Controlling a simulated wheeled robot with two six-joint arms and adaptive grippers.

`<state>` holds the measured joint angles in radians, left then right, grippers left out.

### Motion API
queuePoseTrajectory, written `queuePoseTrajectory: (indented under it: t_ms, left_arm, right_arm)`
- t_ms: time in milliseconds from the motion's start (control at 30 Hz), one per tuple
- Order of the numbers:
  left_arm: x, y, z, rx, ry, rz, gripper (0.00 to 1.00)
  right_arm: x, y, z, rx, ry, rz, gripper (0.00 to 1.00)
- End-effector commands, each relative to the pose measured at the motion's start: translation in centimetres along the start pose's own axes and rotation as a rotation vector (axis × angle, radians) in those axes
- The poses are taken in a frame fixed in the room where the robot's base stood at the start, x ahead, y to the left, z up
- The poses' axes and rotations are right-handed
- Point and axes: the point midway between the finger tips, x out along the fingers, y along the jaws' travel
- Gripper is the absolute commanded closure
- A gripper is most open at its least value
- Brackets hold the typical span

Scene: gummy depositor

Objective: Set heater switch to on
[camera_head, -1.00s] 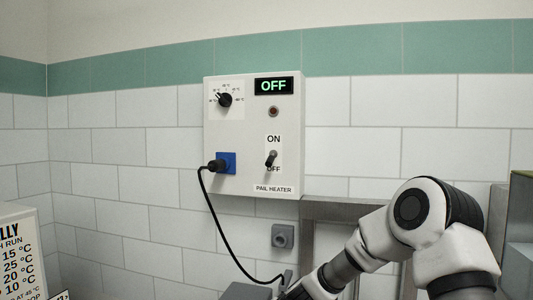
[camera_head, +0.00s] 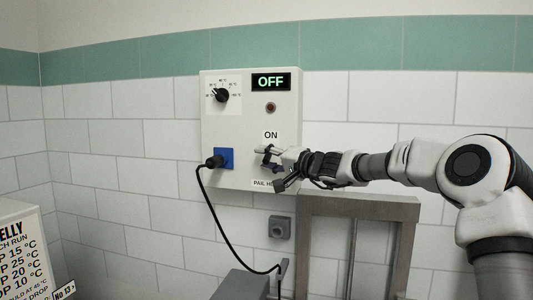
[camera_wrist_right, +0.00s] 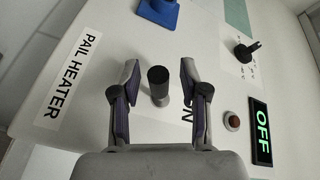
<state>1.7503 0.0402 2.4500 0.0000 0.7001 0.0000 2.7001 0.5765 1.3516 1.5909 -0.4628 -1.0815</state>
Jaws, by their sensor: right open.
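The white pail heater box (camera_head: 240,115) hangs on the tiled wall, with its display (camera_head: 271,81) reading OFF in green. My right gripper (camera_head: 268,164) is at the switch area of the box, below the ON label, and covers the switch and the OFF label in the head view. In the right wrist view the black-tipped heater switch lever (camera_wrist_right: 158,84) stands between the two open fingers of my right gripper (camera_wrist_right: 158,70), with gaps on both sides. The OFF display (camera_wrist_right: 262,130) shows there too. My left gripper is not in view.
A black dial (camera_head: 221,95) and a dark red lamp (camera_head: 271,107) are on the box. A black cable runs down from the plug (camera_head: 214,162) in the blue socket (camera_head: 228,157). A grey metal frame (camera_head: 360,207) stands below my right arm.

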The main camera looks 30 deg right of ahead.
Motion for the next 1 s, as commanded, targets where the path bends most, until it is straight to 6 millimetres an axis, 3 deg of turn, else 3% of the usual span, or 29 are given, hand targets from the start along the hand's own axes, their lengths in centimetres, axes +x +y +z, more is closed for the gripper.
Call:
queuePoseTrajectory:
  t_ms: [200,300,333,733,1000]
  left_arm:
    - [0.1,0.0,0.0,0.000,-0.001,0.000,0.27]
    - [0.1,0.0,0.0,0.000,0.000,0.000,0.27]
    - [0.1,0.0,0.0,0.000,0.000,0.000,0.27]
    - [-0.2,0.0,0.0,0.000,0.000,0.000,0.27]
    - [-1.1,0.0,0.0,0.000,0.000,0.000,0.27]
  right_arm:
    - [0.1,0.1,0.1,0.001,-0.001,0.001,0.59]
    - [0.1,0.1,0.1,0.001,-0.001,0.001,0.95]
    - [0.1,0.1,0.1,0.001,-0.001,0.001,1.00]
    - [0.1,0.0,0.1,0.022,-0.007,0.011,1.00]
    - [0.0,-0.6,-0.1,0.135,-0.030,0.060,1.00]
